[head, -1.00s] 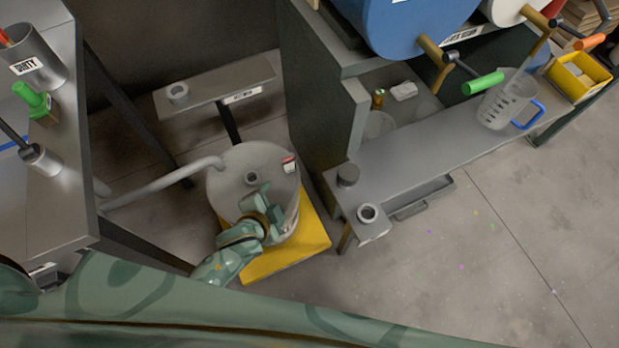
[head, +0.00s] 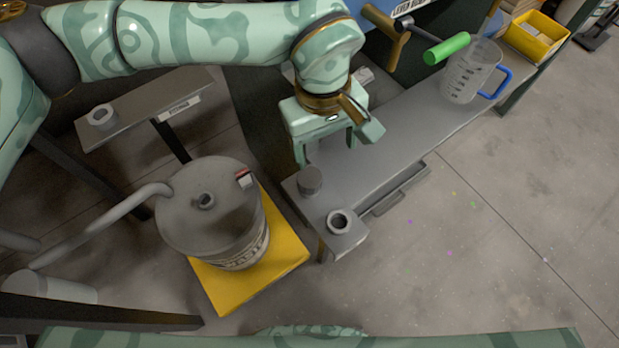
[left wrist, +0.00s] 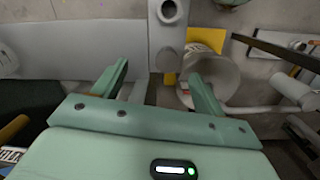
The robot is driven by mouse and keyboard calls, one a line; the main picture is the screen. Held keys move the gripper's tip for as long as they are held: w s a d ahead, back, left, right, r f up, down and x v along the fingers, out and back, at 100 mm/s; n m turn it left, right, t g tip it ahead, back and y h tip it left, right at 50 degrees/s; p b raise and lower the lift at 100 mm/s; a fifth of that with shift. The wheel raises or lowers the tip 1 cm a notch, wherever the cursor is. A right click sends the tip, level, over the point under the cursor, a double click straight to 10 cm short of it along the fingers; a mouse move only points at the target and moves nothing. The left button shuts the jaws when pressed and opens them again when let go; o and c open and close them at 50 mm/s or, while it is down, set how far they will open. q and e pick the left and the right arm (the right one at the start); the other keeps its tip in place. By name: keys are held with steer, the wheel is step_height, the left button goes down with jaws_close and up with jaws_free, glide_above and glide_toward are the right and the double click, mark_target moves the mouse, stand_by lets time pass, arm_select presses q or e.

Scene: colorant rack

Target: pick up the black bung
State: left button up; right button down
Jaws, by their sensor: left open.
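The black bung (head: 310,180), a short dark grey cylinder, stands upright on the near end of the long grey shelf, just behind a pale ring-shaped fitting (head: 340,222). My left gripper (head: 328,150) hangs above the shelf with its fingers pointing down, open and empty, slightly above and behind the bung in the head view. In the left wrist view the bung (left wrist: 166,58) shows between and beyond the fingertips of my open left gripper (left wrist: 158,76). It does not appear to be touched. My right gripper is not in view.
A grey waste drum (head: 205,215) with an open bung hole stands on a yellow platform (head: 285,262) left of the shelf. A clear jug (head: 470,75) with a blue handle stands farther along the shelf. A small grey bench (head: 140,100) carries another ring. Open floor lies right.

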arm_select(q)
steer(key=w+a+f, duration=0.1)
steer(key=a+f, duration=0.1)
steer(key=b, duration=0.4)
glide_above(309, 176)
steer(key=shift+y, duration=0.4)
steer(key=f, duration=0.4)
steer(key=d+f, duration=0.1)
steer(key=f, duration=0.1)
steer(key=shift+s+f, duration=0.15)
step_height(309, 176, down, 2)
steer(key=shift+f+t+b, duration=0.15)
steer(key=shift+t+b, duration=0.15)
steer(key=shift+f, duration=0.25)
steer(key=f+b, duration=0.1)
steer(key=f, duration=0.1)
steer(key=a+f+b, duration=0.1)
steer(key=f+b, duration=0.1)
steer(key=f, duration=0.1)
steer(key=shift+r, duration=0.1)
steer(key=c, duration=1.1)
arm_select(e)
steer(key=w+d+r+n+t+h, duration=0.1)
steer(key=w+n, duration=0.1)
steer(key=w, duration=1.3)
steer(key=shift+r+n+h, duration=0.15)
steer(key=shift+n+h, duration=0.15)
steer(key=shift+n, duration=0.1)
